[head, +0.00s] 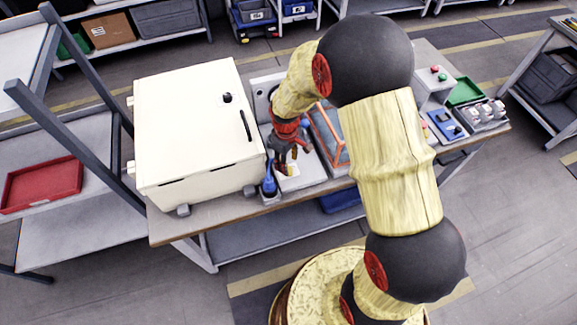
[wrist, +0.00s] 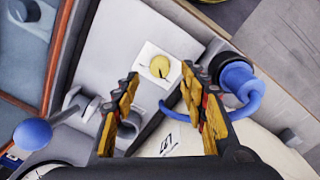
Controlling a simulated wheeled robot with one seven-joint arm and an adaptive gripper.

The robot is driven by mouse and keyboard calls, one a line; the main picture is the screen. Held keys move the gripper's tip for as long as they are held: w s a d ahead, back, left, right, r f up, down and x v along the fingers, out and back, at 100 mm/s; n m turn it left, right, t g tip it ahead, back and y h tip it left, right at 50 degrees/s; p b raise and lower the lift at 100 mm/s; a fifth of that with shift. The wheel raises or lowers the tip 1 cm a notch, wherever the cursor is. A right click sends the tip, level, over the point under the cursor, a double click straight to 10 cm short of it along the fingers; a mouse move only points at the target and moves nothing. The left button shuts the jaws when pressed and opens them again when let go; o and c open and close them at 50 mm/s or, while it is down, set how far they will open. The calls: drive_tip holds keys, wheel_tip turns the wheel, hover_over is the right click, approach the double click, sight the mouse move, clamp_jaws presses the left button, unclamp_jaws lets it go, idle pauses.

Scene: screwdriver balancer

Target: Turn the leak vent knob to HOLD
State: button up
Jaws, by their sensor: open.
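A round yellow knob (wrist: 160,66) sits on a small white plate (wrist: 146,52) on a light grey panel in the wrist view. A thin dark mark shows on its face. Lettering on the plate is too small to read, so I cannot tell which position is HOLD. My gripper (wrist: 160,84) is open, with its two yellow-and-black fingers on either side of the picture's middle. The knob lies beyond the gap between the fingertips, and nothing is held. In the head view my gripper (head: 286,158) is above the grey panel; the plate there (head: 290,170) is partly hidden.
A blue curled hose on a fitting (wrist: 238,82) stands right of the knob. A blue ball-ended lever (wrist: 32,133) is at left. A large cream cabinet (head: 195,120) stands left of my gripper. An orange-edged tray (head: 326,135) lies to the right, partly behind my arm.

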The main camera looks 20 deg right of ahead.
wheel_tip(320, 180, up, 7)
drive_tip(key=shift+a, duration=0.15)
drive_tip(key=shift+s, duration=0.15)
idle(0.5)
drive_tip(key=s+r+m+t+b, duration=0.3)
drive_tip(key=s+r+m+t, duration=0.2)
drive_tip(key=s+r, duration=1.6)
drive_tip(key=shift+s+d+r+m, duration=0.25)
drive_tip(key=shift+d+r+m, duration=0.1)
drive_tip(key=shift+r+m, duration=0.6)
